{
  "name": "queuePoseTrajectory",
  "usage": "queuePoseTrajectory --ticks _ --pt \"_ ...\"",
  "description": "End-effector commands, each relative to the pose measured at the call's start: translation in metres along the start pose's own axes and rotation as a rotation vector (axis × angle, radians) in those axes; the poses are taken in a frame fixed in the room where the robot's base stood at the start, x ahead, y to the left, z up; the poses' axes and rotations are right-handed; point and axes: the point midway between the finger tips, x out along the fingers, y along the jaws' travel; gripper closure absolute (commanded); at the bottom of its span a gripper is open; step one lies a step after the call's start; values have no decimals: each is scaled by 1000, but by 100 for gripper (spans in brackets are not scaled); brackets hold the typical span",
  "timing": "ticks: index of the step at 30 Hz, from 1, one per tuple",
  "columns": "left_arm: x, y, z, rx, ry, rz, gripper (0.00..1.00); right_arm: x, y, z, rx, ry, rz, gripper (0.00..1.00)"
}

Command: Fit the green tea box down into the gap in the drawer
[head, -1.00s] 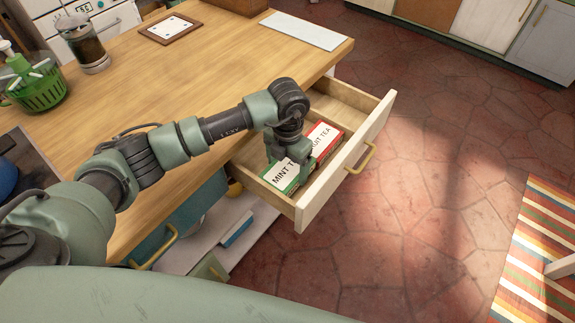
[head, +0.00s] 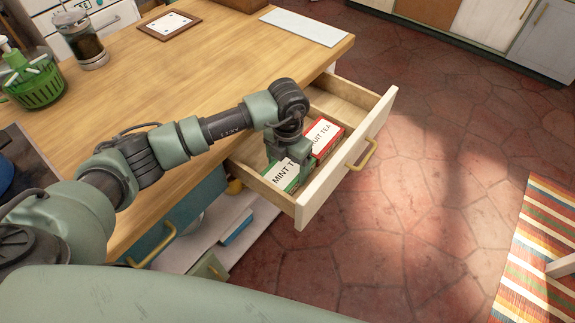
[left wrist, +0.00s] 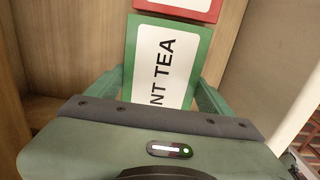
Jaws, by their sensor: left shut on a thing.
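The green tea box (head: 285,176), labelled "MINT T…" in the head view, is in the front part of the open drawer (head: 314,210). It also shows in the left wrist view (left wrist: 168,62), with green borders around a white label. My left gripper (head: 287,158) points down into the drawer and is shut on the green box, one finger on each side. A red fruit tea box (head: 325,136) lies just beyond the green box; in the wrist view its edge (left wrist: 185,8) is close to the green box's end. The green box's underside is hidden. My right gripper is not in view.
The drawer's far part (head: 340,100) is empty. A striped rug (head: 540,250) lies on the floor at right.

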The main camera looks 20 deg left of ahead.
Motion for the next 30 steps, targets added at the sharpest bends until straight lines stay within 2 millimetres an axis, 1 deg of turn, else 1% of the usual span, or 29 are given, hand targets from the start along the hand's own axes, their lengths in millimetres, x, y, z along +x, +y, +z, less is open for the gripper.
queuePoseTrajectory --ticks 7,8,9,10,16,19,22,27,30 --pt "4 0 0 0 -1 0 63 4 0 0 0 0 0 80" --pt "4 0 0 0 -1 0 13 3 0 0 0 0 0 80" --pt "3 0 0 0 -1 0 2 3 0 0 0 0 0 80" --pt "3 0 0 0 -1 0 0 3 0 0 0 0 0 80" --pt "3 0 0 0 0 0 0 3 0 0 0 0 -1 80" --pt "-2 0 1 0 -1 1 0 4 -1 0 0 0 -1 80" --pt "-14 0 1 0 -4 0 0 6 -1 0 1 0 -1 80" --pt "-45 0 2 1 -6 1 0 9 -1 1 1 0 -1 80" --pt "-59 0 1 0 -4 1 0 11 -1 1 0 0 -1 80"
